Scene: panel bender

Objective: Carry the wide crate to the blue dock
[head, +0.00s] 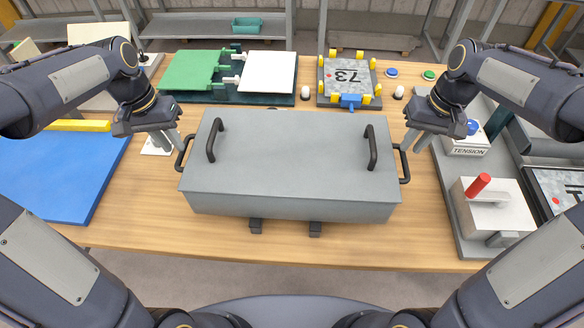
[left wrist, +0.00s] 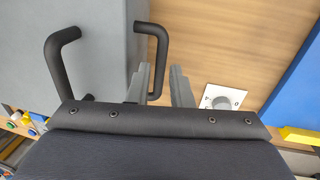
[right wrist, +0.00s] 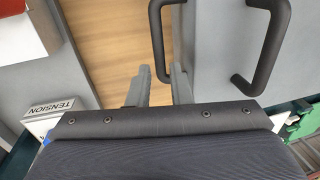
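The wide crate (head: 290,165) is a long grey box in the middle of the wooden table, with two black handles on top and a black handle at each end. The blue dock, a flat blue panel (head: 55,175), lies at the table's left; its edge shows in the left wrist view (left wrist: 300,85). My left gripper (head: 168,142) is open at the crate's left end handle (left wrist: 160,45). My right gripper (head: 418,140) is open at the right end handle (right wrist: 158,40). The handles appear near or between the fingertips; contact is unclear.
A yellow bar (head: 80,125) lies at the blue panel's back edge. Behind the crate are a green and white fixture (head: 228,74) and a plate marked 73 (head: 348,78). A grey tray with a TENSION box (head: 468,146) and a red-handled block (head: 492,205) stands right.

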